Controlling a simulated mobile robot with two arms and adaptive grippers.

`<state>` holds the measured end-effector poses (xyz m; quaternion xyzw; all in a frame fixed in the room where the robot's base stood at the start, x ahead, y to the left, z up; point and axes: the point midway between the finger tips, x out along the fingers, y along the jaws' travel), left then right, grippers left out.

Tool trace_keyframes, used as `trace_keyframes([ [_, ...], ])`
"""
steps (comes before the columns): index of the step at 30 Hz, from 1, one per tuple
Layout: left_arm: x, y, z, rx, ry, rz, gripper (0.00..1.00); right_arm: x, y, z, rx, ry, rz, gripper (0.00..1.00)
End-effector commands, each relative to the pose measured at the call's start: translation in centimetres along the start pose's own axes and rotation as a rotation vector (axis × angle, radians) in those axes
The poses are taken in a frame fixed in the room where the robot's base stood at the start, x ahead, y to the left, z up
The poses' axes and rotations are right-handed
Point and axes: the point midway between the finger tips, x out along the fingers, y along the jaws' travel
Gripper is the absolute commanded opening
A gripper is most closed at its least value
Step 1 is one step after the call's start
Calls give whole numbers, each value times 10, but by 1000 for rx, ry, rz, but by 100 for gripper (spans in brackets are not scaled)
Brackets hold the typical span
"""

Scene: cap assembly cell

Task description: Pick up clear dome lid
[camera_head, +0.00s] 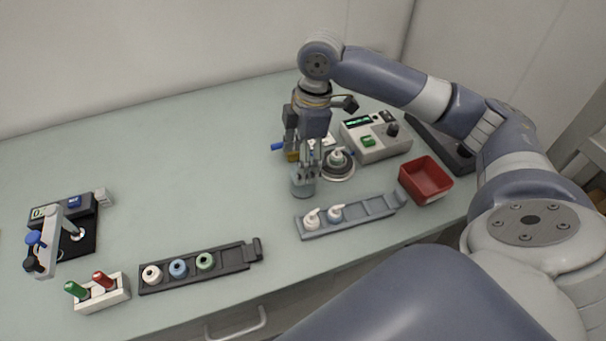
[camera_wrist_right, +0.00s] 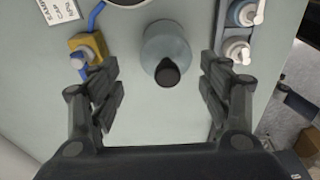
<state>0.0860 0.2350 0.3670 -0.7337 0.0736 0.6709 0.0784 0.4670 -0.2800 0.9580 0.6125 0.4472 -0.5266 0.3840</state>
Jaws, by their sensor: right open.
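The clear dome lid (camera_head: 303,187) stands on the table below my right gripper (camera_head: 307,168). In the right wrist view the dome lid (camera_wrist_right: 160,40) is a round, pale translucent shape with a black knob (camera_wrist_right: 167,72) on it. My right gripper (camera_wrist_right: 163,88) is open, with one finger to each side of the knob and clear gaps between. The fingers appear above the lid; I cannot tell their exact height over it. My left gripper is in neither view.
A grey rack (camera_head: 364,209) with white pump caps lies right of the lid. A round fixture (camera_head: 339,174), a control box (camera_head: 376,141) and a red bin (camera_head: 425,180) are nearby. A yellow block (camera_wrist_right: 89,43) sits left of the lid. The table's middle left is free.

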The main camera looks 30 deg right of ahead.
Motion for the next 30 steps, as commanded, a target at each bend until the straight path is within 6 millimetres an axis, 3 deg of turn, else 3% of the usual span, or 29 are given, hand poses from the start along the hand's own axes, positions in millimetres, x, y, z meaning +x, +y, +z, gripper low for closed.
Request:
trace_keyframes([
  [9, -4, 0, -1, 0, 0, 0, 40, 43, -8, 4, 0, -1, -2, 71],
  [18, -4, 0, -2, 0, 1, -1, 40, 49, -7, 5, 0, -1, 0, 71],
  [20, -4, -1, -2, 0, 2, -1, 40, 49, -7, 4, -1, -1, 0, 60],
  [24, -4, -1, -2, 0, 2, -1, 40, 49, -7, 4, -1, -1, 0, 28],
  [30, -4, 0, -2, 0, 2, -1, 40, 49, -7, 4, -1, -1, 0, 25],
])
